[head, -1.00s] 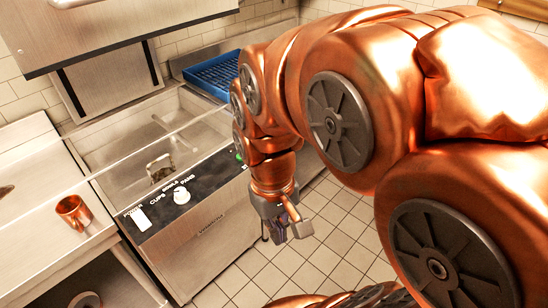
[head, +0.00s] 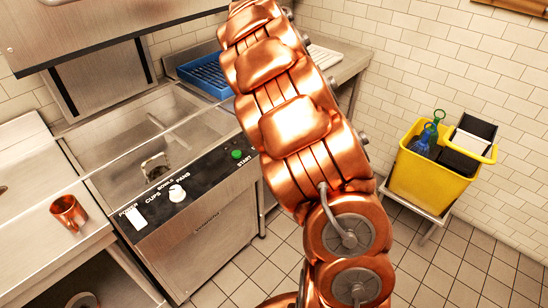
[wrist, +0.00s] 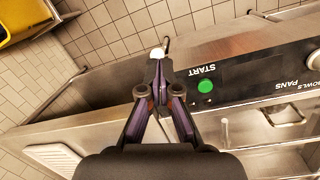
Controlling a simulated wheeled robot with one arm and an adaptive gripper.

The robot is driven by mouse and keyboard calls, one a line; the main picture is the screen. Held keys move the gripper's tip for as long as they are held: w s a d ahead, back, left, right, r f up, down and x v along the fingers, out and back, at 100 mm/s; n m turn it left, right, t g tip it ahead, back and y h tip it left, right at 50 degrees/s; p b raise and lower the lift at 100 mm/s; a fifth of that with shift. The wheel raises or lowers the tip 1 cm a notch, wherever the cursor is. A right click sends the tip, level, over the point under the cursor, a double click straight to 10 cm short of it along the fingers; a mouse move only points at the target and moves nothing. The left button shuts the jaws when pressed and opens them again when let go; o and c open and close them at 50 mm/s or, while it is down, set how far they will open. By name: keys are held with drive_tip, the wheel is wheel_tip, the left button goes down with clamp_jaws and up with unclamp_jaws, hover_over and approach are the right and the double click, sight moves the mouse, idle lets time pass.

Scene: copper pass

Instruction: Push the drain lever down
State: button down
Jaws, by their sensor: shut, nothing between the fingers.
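In the wrist view, a pale knob (wrist: 157,53) with a thin metal rod beside it sticks out at the end of the machine's front panel. It looks like the drain lever. My gripper (wrist: 158,68) is shut and empty, with its fingertips right at this knob. I cannot tell whether they touch it. The dishwashing machine (head: 205,235) stands left of my arm in the head view. Its green START button (wrist: 205,86) is just right of my fingers in the wrist view. In the head view my arm hides the gripper and the lever.
A yellow mop bucket (head: 430,182) with bottles stands on the right. A blue rack (head: 205,75) lies on the counter behind the machine. A copper mug (head: 68,213) stands on the left counter (head: 35,190). Tiled floor (head: 450,265) is clear between the arm and the bucket.

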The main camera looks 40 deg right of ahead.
drive_tip(key=w+d+f+n, duration=0.2)
drive_tip(key=w+d+f, duration=0.1)
drive_tip(key=w+f, duration=0.3)
drive_tip(key=shift+f+y, duration=0.35)
drive_tip(key=shift+y, duration=0.05)
drive_tip(key=shift+d, duration=0.1)
drive_tip(key=shift+s+f+b, duration=0.15)
drive_tip(key=shift+s+f, duration=0.05)
drive_tip(key=shift+f, duration=1.55)
drive_tip(key=shift+s+f+b, duration=0.15)
drive_tip(key=shift+f, duration=1.55)
